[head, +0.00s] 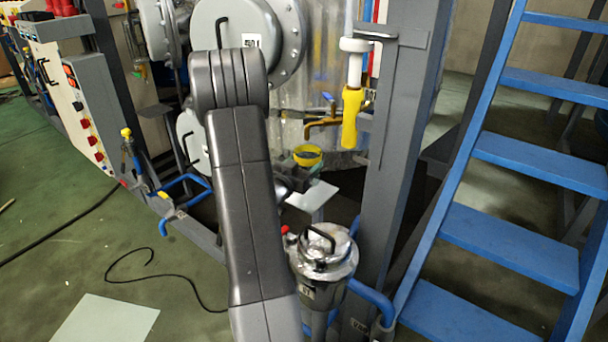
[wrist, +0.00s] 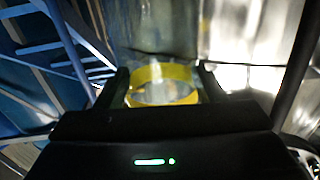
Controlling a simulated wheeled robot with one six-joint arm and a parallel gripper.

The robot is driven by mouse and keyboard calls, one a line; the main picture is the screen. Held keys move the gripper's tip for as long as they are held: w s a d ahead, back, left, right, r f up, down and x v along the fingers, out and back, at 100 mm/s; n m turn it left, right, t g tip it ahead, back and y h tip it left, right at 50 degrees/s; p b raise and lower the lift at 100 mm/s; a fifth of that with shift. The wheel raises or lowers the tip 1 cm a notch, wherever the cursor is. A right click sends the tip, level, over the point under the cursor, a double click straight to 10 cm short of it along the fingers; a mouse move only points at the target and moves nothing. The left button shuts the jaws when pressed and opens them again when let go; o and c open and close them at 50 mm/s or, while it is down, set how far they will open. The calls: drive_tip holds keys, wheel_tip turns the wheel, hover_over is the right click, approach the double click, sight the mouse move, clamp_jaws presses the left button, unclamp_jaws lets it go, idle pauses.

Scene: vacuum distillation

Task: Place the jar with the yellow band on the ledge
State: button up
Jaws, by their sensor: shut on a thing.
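The jar with the yellow band (head: 307,155) shows in the head view just right of my arm, in front of the shiny metal vessel. In the wrist view the jar (wrist: 163,73) is clear with a yellow band and sits between the two dark fingers of my gripper (wrist: 165,84). My gripper is shut on it. In the head view my arm hides most of the gripper. A pale flat plate (head: 313,196) shows below the jar; I cannot tell whether it is the ledge.
A yellow-handled fitting (head: 352,118) hangs beside the grey upright post (head: 398,150). A lidded metal canister (head: 324,256) stands low, close to my arm. Blue stairs (head: 510,244) are at right. The green floor at left has a loose black cable (head: 150,273).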

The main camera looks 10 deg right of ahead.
drive_tip(key=shift+a+f, duration=0.1)
drive_tip(key=shift+f, duration=1.4)
drive_tip(key=shift+f+b, duration=0.25)
drive_tip(key=shift+b, duration=0.2)
drive_tip(key=o, duration=1.2)
drive_tip(key=shift+o, duration=0.2)
drive_tip(key=shift+r, duration=0.2)
drive_tip(key=shift+s+a+p, duration=0.15)
drive_tip(key=shift+s+p, duration=0.05)
drive_tip(key=shift+p, duration=0.1)
drive_tip(key=p+v, duration=0.1)
drive_tip(key=v, duration=1)
drive_tip(key=shift+s+a, duration=0.2)
drive_tip(key=shift+s, duration=0.1)
